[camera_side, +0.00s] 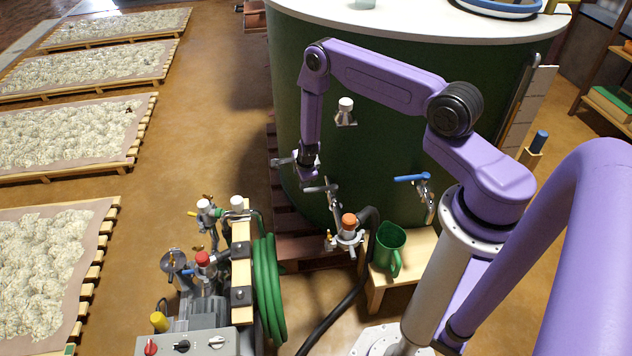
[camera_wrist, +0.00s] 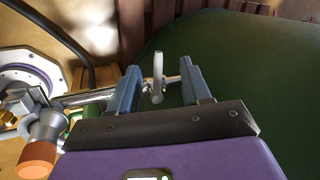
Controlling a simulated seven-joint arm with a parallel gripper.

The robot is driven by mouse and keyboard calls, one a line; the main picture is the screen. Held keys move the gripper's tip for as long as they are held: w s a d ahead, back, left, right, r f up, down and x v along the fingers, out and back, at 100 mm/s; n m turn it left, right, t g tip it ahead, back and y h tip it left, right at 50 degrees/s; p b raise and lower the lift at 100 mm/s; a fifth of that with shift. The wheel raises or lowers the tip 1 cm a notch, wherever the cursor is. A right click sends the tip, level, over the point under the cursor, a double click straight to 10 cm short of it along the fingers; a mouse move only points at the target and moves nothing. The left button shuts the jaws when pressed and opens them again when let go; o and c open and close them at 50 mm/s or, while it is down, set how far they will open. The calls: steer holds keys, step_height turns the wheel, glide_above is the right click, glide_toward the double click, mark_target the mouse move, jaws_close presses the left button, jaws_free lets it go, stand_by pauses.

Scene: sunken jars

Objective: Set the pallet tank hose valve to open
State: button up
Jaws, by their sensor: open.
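The dark green tank (camera_side: 380,150) stands on a wooden pallet, with several valves on its near side. My gripper (camera_side: 308,172) points down close to the tank wall, just above a grey metal valve with a lever (camera_side: 322,188). In the wrist view my gripper (camera_wrist: 158,70) is open, and a pale lever (camera_wrist: 158,75) stands upright between its two fingers. I cannot tell whether the fingers touch it. A metal pipe (camera_wrist: 95,97) runs behind the fingers. An orange-capped fitting (camera_side: 348,222) sits below right of the gripper; it also shows in the wrist view (camera_wrist: 38,155).
A blue-handled valve (camera_side: 411,178) is on the tank to the right. A green jug (camera_side: 389,245) stands on a small wooden stand below it. A black hose (camera_side: 340,308) runs along the floor. A pump unit with a coiled green hose (camera_side: 268,290) stands at lower left.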

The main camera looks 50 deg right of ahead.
mark_target(315, 189)
steer(key=shift+s+d+f+m+h, duration=0.15)
steer(key=shift+d+f+m, duration=0.3)
steer(key=shift+d+f, duration=1.05)
steer(key=shift+w+d+f+m+h, duration=0.15)
steer(key=shift+d+f+m, duration=0.45)
steer(key=shift+f, duration=1.6)
steer(key=shift+s+d+f+m+h, duration=0.2)
steer(key=shift+d+f+m, duration=0.15)
steer(key=shift+d+f, duration=1.2)
steer(key=shift+a+f, duration=0.35)
jaws_close()
